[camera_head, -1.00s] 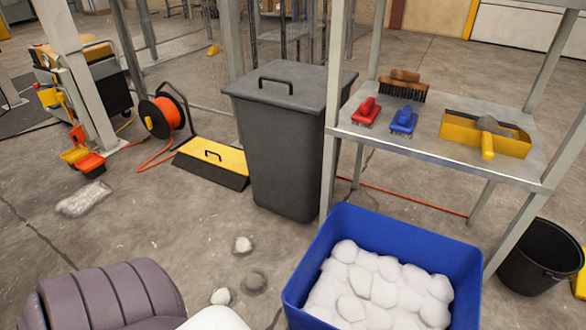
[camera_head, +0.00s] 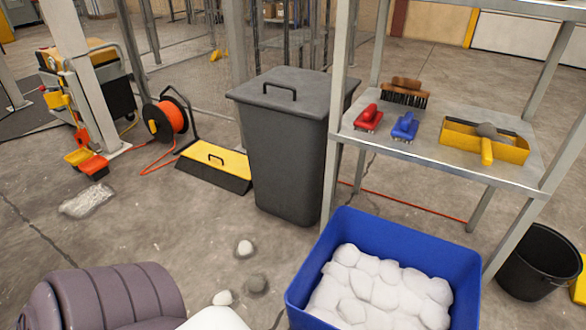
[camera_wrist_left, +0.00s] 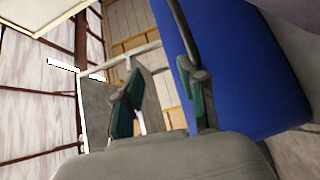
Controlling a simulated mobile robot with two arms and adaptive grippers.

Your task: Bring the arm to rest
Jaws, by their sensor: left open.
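My left gripper (camera_wrist_left: 160,98) shows in the left wrist view. Its two green-padded fingers are apart, with nothing seen held between them. A large blue surface (camera_wrist_left: 235,85), which looks like the wall of the blue crate, is just beyond and beside the right finger; I cannot tell whether they touch. In the head view the blue crate (camera_head: 462,262) stands on the floor, filled with white, rounded stuffing clumps (camera_head: 378,285). Neither gripper shows in the head view.
A ribbed mauve-grey form (camera_head: 105,298) and a white edge (camera_head: 215,319) fill the bottom left. Loose clumps (camera_head: 245,248) lie on the floor. A grey lidded bin (camera_head: 285,150), a metal shelf (camera_head: 430,155) with brushes and a yellow tray, and a black bucket (camera_head: 538,265) stand around the crate.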

